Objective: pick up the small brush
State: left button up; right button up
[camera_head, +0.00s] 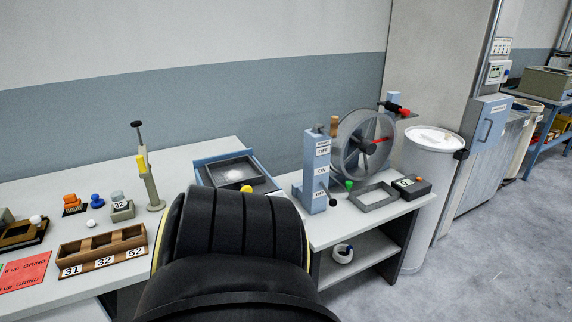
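A small orange-topped piece with a dark, bristle-like base (74,204) stands on the left part of the white bench; it looks like the small brush, though it is too small to be sure. A blue knob-shaped piece (97,201) and a small white ball (91,223) are close to it on the right. Neither of my grippers shows in the head view. A large black part, probably my own arm, fills the bottom middle and hides part of the bench.
A wooden tray (103,245) labelled 31, 32, 52 and a red card (22,272) lie in front. A green upright tool (150,182) stands to the right. Beyond are a blue-rimmed tray (206,158), a wheel device (362,145) and a white drum (432,175). The right floor is clear.

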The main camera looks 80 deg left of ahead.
aim_at(73, 203)
jog(key=u, duration=3.65)
